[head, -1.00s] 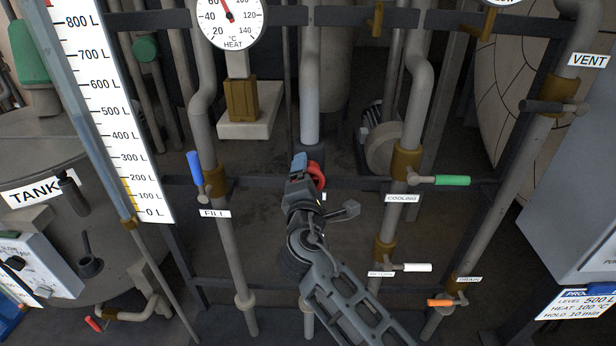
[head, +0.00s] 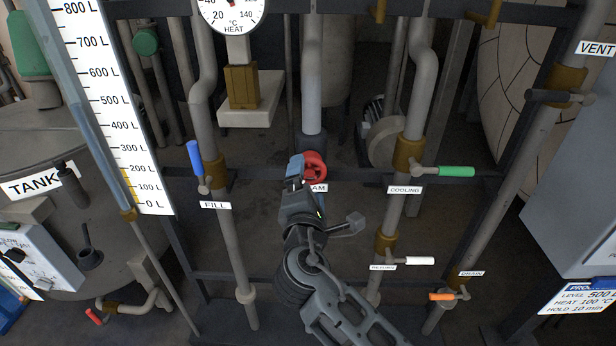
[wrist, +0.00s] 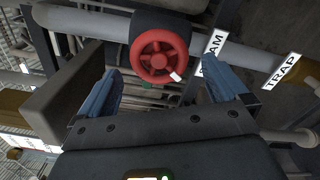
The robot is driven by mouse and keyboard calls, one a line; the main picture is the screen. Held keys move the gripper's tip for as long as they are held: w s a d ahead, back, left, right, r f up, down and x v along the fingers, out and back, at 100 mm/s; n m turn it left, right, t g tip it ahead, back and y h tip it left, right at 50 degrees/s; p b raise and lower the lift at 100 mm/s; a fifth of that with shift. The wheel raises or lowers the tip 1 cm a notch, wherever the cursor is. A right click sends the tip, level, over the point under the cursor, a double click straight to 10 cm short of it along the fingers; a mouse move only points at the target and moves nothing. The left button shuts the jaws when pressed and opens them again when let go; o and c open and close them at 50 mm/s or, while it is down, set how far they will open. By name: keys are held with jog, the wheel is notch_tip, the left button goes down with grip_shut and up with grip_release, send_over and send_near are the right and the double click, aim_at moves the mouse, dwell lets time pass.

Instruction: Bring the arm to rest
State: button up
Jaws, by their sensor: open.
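My gripper (head: 296,166) is open and empty in front of the steam pipe in the middle of the pipe frame. In the wrist view, its blue fingers (wrist: 162,88) stand apart to the left and right, below the red handwheel (wrist: 160,55). The handwheel also shows in the head view (head: 315,166), just right of the fingertips and partly hidden by them. I see no clear contact between fingers and wheel. My arm reaches up from the bottom of the head view.
Lever valves stand around the arm: blue fill (head: 195,158), green cooling (head: 456,171), white return (head: 419,261), orange drain (head: 442,297) and dark vent (head: 553,96). A level scale (head: 113,110) and tank (head: 60,240) are at left. A grey cabinet (head: 580,180) is at right.

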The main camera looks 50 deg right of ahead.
jog(key=shift+v, duration=1.2)
